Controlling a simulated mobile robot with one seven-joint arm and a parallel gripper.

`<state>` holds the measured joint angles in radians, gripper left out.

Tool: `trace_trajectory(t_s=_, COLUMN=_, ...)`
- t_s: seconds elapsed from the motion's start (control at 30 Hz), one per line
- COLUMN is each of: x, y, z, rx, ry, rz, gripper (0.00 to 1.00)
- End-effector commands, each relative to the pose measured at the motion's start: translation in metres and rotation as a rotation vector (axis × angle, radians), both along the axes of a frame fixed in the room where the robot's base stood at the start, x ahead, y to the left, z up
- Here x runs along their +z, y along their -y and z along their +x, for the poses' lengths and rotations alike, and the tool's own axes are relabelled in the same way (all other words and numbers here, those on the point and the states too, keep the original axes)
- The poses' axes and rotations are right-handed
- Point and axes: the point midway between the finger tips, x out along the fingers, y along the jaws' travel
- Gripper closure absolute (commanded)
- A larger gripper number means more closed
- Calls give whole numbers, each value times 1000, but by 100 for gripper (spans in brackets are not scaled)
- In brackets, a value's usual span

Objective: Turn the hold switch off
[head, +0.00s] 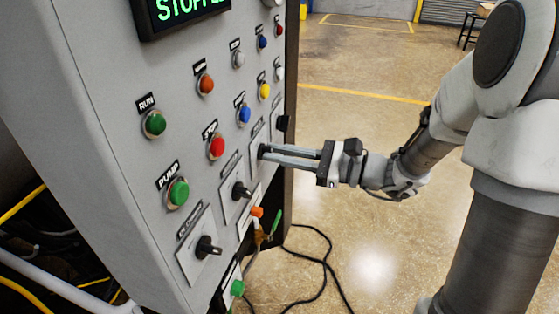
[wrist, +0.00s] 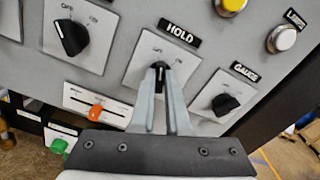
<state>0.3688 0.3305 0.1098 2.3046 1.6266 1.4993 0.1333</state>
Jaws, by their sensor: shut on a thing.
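The hold switch (wrist: 159,70) is a black rotary knob on a light plate under a HOLD label (wrist: 179,30), with small position markings above it. In the wrist view its pale pointer line faces roughly up the picture; I cannot tell for sure which marking it points to. My gripper (wrist: 160,80) is shut on this knob, one finger on each side. In the head view my gripper (head: 264,152) reaches the panel from the right, and the fingers largely hide the knob.
A GAUGE knob (wrist: 225,103) sits close to the right and another black knob (wrist: 72,37) to the left. An orange slider (wrist: 95,111) is below. The grey cabinet (head: 110,120) carries several push buttons. A black cable (head: 325,262) lies on the floor; open floor is at right.

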Motion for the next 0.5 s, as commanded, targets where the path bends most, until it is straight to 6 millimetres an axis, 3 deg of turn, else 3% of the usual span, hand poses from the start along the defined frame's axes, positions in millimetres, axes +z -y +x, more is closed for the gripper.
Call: trace_trajectory(t_s=0.5, x=-1, y=0, z=-1, rx=0, ry=154, rz=-57, gripper=100)
